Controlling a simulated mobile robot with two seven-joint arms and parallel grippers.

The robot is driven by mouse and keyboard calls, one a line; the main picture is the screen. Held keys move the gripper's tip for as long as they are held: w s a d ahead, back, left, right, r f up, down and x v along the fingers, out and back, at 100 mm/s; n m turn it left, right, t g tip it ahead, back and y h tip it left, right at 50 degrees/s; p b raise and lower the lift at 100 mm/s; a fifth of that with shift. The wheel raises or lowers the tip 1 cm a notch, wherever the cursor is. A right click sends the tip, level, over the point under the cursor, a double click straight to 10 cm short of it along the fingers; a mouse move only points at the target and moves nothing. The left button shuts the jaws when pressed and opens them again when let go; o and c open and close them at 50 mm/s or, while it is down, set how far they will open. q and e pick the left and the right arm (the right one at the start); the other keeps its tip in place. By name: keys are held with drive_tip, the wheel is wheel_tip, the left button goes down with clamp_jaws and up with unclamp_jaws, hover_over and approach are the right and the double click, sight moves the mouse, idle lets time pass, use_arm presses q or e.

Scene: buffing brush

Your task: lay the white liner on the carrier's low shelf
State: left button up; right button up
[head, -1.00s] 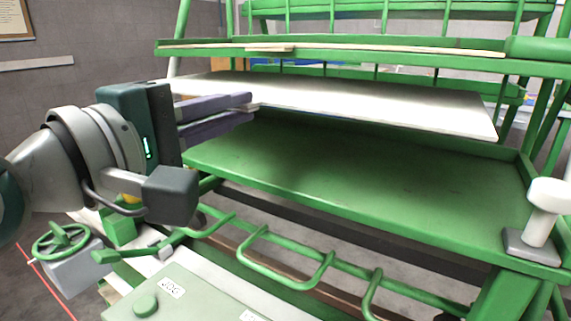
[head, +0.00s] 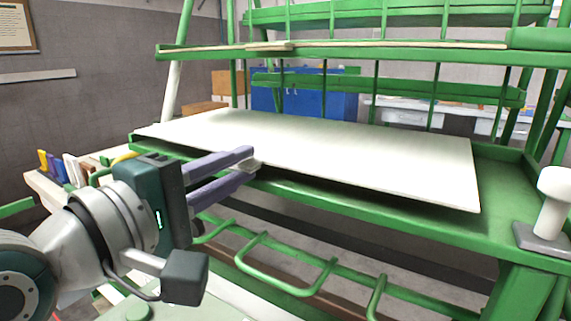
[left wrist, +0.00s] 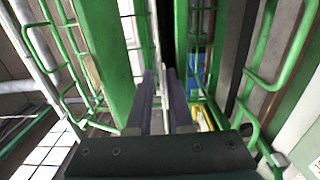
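The white liner (head: 350,152) is a thin flat sheet over the green carrier's low shelf (head: 495,215) in the head view. A dark gap shows under its near edge, so that edge is above the shelf. The liner covers most of the shelf; green shows along the front and at the right end. My left gripper (head: 250,163) is shut on the liner's near edge, left of its middle. The purple fingers also show in the left wrist view (left wrist: 160,98), where the liner is hard to make out. My right gripper is not in view.
A white knob on a grey base (head: 548,208) stands at the shelf's right front corner. A higher green shelf (head: 390,46) runs above the liner. Green rail loops (head: 290,265) stick out below the front edge. Boxes and a blue panel (head: 300,100) stand behind.

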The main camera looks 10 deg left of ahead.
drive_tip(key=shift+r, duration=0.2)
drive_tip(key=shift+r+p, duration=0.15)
drive_tip(key=shift+p, duration=0.2)
use_arm(q)
drive_tip(key=v, duration=1.2)
drive_tip(key=s+d+f+m+g+y, duration=0.2)
drive_tip(key=s+f+m+g, duration=0.2)
drive_tip(key=f+m+g, duration=0.45)
drive_tip(key=s+a+f+m+g+y, duration=0.1)
drive_tip(key=s+f+m+g+y, duration=0.1)
drive_tip(key=s, duration=0.3)
drive_tip(key=s+a+f+m+g+y, duration=0.2)
drive_tip(key=s+f+m+g, duration=0.1)
drive_tip(key=s+f+m, duration=0.1)
drive_tip(key=shift+s+f+m, duration=0.35)
drive_tip(key=shift+s+m, duration=0.4)
drive_tip(key=shift+s, duration=0.1)
